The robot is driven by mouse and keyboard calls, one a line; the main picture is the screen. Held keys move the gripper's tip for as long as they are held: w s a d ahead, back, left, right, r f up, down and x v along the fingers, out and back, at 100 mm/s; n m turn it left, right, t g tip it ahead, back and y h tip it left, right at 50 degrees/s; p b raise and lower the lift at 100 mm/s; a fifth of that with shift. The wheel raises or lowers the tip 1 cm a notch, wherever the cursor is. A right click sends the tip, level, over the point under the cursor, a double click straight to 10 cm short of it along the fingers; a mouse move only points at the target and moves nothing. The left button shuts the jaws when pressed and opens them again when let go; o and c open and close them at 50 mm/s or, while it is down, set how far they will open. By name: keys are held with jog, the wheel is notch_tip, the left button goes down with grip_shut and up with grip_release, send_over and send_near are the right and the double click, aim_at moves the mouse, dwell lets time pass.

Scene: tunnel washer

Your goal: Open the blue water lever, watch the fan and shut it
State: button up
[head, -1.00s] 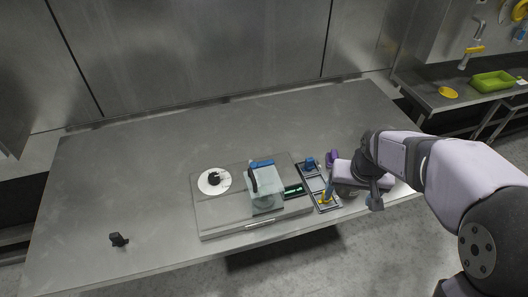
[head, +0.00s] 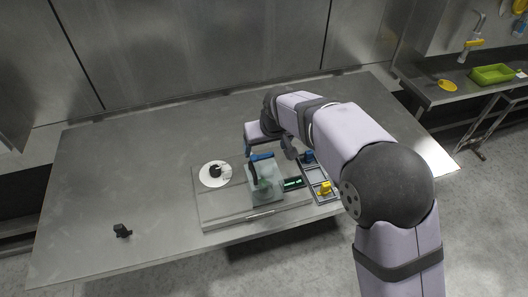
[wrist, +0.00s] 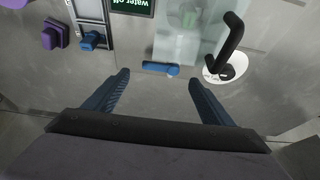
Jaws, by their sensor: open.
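A blue bar (head: 262,157) lies along the far edge of a clear tank (head: 265,188) on the grey machine plate; I take it for the water lever. The bar also shows in the wrist view (wrist: 160,69), just beyond and between my fingertips. My gripper (wrist: 158,78) is open, with nothing between its fingers, and apart from the bar. A green display (wrist: 132,6) beside the tank reads "water off", upside down in the wrist view. A black handle (wrist: 228,42) stands at the tank's side.
A white disc (head: 215,174) with a black knob sits left of the tank. A framed panel to the right holds a blue block (head: 308,156) and a yellow block (head: 325,188). A purple block (wrist: 52,36) stands beside it. A small black object (head: 122,231) lies front left.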

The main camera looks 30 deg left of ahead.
aim_at(263, 156)
jog(key=shift+p+x, duration=1.05)
jog(key=shift+x, duration=1.9)
jog(key=c, duration=1.1)
